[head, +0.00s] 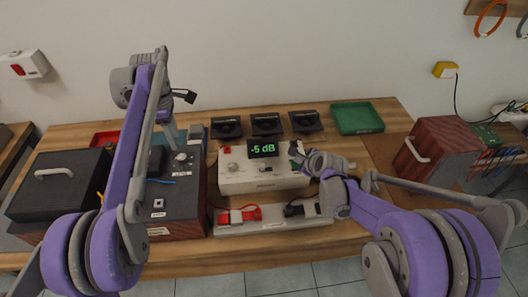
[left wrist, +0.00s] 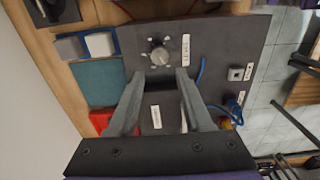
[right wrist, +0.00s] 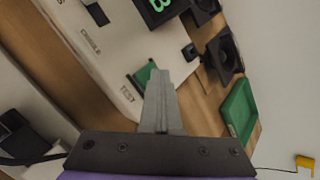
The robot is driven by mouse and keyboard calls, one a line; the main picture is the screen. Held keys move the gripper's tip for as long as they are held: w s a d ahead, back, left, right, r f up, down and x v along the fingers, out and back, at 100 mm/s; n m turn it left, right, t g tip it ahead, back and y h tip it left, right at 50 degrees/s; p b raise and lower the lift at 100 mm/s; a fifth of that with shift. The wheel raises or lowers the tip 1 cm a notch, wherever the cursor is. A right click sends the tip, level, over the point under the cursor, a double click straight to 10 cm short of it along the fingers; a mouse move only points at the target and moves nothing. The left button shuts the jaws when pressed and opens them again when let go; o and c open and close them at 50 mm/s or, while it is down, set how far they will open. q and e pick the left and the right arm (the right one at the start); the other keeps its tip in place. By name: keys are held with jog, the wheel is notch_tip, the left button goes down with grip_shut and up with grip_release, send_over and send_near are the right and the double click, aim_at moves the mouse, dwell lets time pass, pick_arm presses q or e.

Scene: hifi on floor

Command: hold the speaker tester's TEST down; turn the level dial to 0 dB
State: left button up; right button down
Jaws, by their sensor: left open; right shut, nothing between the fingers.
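The white speaker tester (head: 262,181) stands mid-table, its display (head: 263,149) reading -5 dB. My right gripper (head: 299,156) is shut at the tester's right end. In the right wrist view its joined fingertips (right wrist: 158,73) are over a green part (right wrist: 144,76) beside the TEST label, partly hiding it; I cannot tell whether it is pressed. The level dial, a silvery knob (left wrist: 160,55), sits on the dark panel of the left cabinet (head: 180,195); it also shows in the head view (head: 181,156). My left gripper (left wrist: 160,76) is open above that panel, its fingertips just short of the knob.
Several black drivers (head: 266,124) and a green tray (head: 357,117) lie at the back. A red clamp-like part (head: 240,215) lies on a pale strip in front of the tester. A wooden speaker (head: 437,148) stands right; a black grille box (head: 62,185) lies left.

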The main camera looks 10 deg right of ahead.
aim_at(181, 157)
dwell(0.4)
pick_arm(q)
jog(key=shift+o, duration=1.3)
jog(key=shift+r, duration=0.15)
jog(key=shift+o, duration=0.2)
jog(key=shift+r+n, duration=0.3)
jog(key=shift+r, duration=1.55)
jog(key=shift+f, duration=0.1)
notch_tip(181, 157, down, 12)
jog(key=shift+r, duration=0.1)
jog(key=shift+c, duration=0.2)
grip_shut()
